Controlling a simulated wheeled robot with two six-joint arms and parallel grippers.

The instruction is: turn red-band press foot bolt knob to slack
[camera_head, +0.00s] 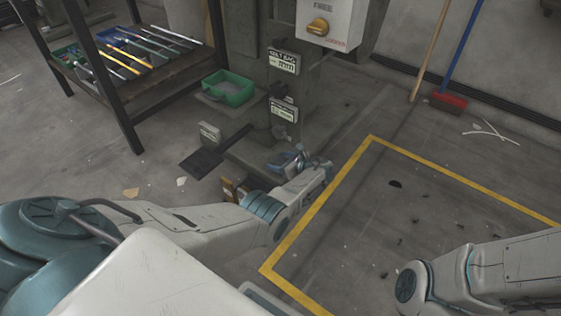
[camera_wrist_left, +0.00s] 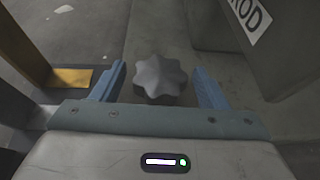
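A grey, star-shaped bolt knob (camera_wrist_left: 160,78) sits on the press base in the left wrist view. My left gripper (camera_wrist_left: 160,88) is open, with one blue finger on each side of the knob and a visible gap on both sides. In the head view my left gripper (camera_head: 298,160) is low at the foot of the press (camera_head: 262,150), and the knob cannot be made out there. A red band does not show in either view. My right arm (camera_head: 490,272) comes in at the lower right of the head view; its gripper is out of frame.
A green bin (camera_head: 228,88) sits on the press, left of its column. A black pedal (camera_head: 201,162) lies left of the base. A tool rack (camera_head: 125,60) stands at the upper left. Yellow floor tape (camera_head: 320,205) borders open floor. A red broom (camera_head: 449,101) leans at the wall.

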